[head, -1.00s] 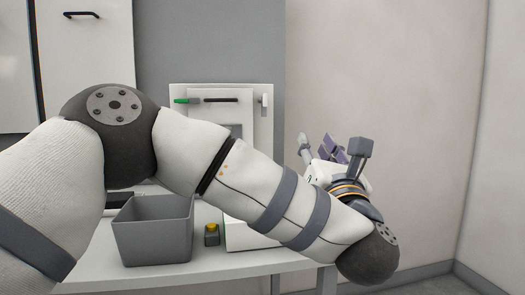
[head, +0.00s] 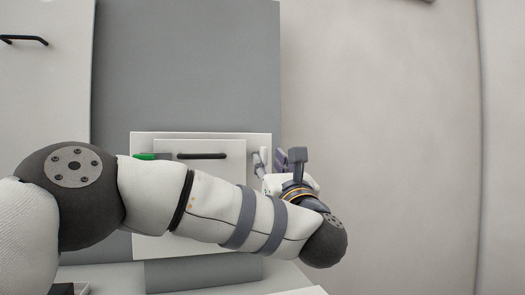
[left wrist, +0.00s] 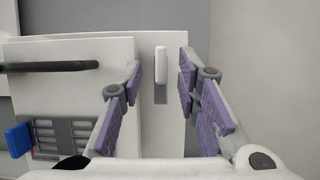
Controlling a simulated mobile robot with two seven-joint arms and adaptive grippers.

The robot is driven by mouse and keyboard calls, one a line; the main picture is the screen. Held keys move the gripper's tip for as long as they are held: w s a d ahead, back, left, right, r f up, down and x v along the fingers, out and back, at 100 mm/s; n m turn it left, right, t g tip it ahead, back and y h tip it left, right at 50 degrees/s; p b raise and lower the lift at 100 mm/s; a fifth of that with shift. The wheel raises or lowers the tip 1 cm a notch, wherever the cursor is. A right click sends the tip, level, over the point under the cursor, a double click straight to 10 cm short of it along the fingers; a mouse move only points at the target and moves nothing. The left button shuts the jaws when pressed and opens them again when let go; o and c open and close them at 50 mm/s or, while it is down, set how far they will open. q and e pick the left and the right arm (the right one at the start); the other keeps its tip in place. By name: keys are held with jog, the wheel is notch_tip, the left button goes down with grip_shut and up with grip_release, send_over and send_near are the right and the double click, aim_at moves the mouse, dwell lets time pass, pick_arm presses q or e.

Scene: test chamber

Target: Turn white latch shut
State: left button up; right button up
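The white latch (left wrist: 161,62) is a short upright bar on a grey mount, on the right part of a white panel (left wrist: 147,130). In the left wrist view it shows in the gap between the purple-padded fingers. My left gripper (left wrist: 160,75) is open, with one finger on each side of the latch and no clear contact. In the head view my left gripper (head: 270,162) is at the panel's right edge, where the fingers make the latch hard to pick out. My right gripper is not in view.
Left of the latch is a raised white door with a black bar handle (head: 202,156) and a green piece (head: 147,156). A blue piece (left wrist: 18,140) sits beside a grey slotted part (left wrist: 62,136) low left. The wall on the right is clear.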

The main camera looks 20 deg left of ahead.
aim_at(265, 156)
pick_arm(q)
jog(key=x, duration=0.5)
jog(key=shift+f, duration=0.15)
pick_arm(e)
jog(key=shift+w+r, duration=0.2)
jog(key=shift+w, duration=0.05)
pick_arm(q)
jog(key=shift+c, duration=0.6)
grip_shut()
